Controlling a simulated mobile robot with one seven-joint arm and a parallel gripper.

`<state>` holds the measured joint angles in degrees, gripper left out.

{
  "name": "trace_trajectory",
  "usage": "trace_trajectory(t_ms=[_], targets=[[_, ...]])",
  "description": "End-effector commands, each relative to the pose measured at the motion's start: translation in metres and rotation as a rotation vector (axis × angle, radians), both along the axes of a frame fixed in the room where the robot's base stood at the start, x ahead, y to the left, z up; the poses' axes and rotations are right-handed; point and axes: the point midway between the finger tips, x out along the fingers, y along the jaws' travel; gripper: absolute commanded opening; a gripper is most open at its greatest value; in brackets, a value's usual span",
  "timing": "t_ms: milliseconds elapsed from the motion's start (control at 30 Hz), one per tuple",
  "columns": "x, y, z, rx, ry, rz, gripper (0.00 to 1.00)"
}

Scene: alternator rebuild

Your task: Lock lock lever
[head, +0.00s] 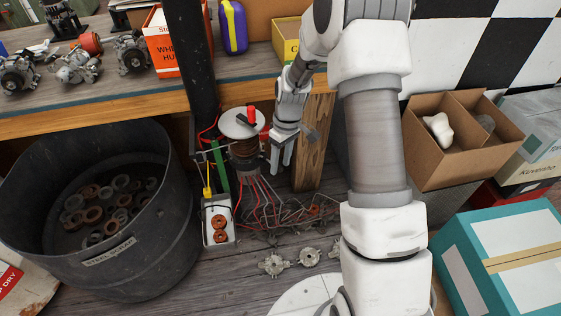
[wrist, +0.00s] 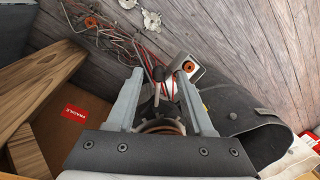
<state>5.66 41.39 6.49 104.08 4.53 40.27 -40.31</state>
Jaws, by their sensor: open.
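A rebuild fixture stands on the floor below the workbench, with a pale round disc (head: 238,124) on top and a copper-coloured wound part beneath it. A small red handle (head: 251,113) stands up from the disc; I cannot tell for certain whether it is the lock lever. My gripper (head: 281,168) is open, fingers pointing down, just right of the fixture. In the wrist view, my gripper (wrist: 157,78) has a dark rod with a grey knob (wrist: 158,74) showing between its fingers. I cannot tell whether they touch. The copper part (wrist: 162,127) is partly hidden by the gripper body.
A dark steel scrap bin (head: 120,262) with several rings stands left. A white tray with orange rings (head: 219,235) sits left of loose red and grey wires (head: 275,205). A wooden post (head: 313,145) stands close right of my gripper. A cardboard box (head: 455,165) is farther right.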

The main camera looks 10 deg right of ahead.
Motion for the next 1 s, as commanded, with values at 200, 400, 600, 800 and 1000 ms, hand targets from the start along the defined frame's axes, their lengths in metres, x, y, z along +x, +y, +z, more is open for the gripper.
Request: trace_trajectory(t_ms=[200,400,600,800,1000], targets=[[0.005,-0.005,0.041,0.000,-0.006,-0.001,0.52],[0.009,-0.012,0.091,-0.001,-0.005,-0.002,0.52],[0.013,-0.017,0.135,-0.001,-0.004,0.000,0.52],[0.015,-0.021,0.161,0.000,-0.003,0.000,0.52],[0.016,-0.022,0.169,0.000,-0.002,0.000,0.52]])
